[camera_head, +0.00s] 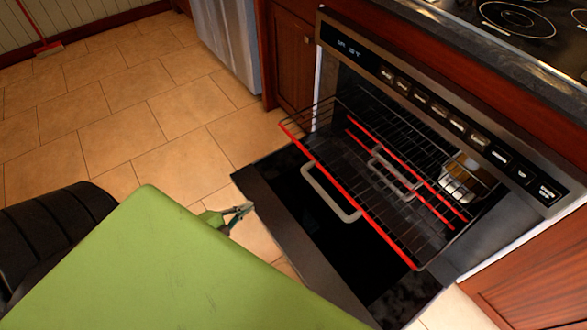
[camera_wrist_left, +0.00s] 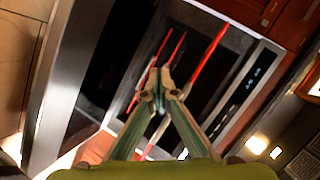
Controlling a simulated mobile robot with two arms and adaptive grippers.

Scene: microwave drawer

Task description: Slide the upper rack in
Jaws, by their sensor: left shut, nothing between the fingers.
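The upper rack (camera_head: 352,190) is a dark wire grid with a red front bar. It is pulled out of the oven (camera_head: 345,75) and hangs over the lowered door. In the left wrist view the red bar (camera_wrist_left: 207,58) runs slantwise past my fingers. My left gripper (camera_head: 246,209) is shut and empty, to the left of the rack and apart from it, near the door's left edge. The wrist view shows its fingertips (camera_wrist_left: 163,97) together. My right gripper is not in view.
The oven door (camera_head: 275,215) lies open, with a pale handle (camera_head: 331,193). Further red bars (camera_head: 400,175) show below or behind the upper rack. A light-coloured container (camera_head: 460,178) sits inside at the right. Tiled floor (camera_head: 130,120) is open at the left.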

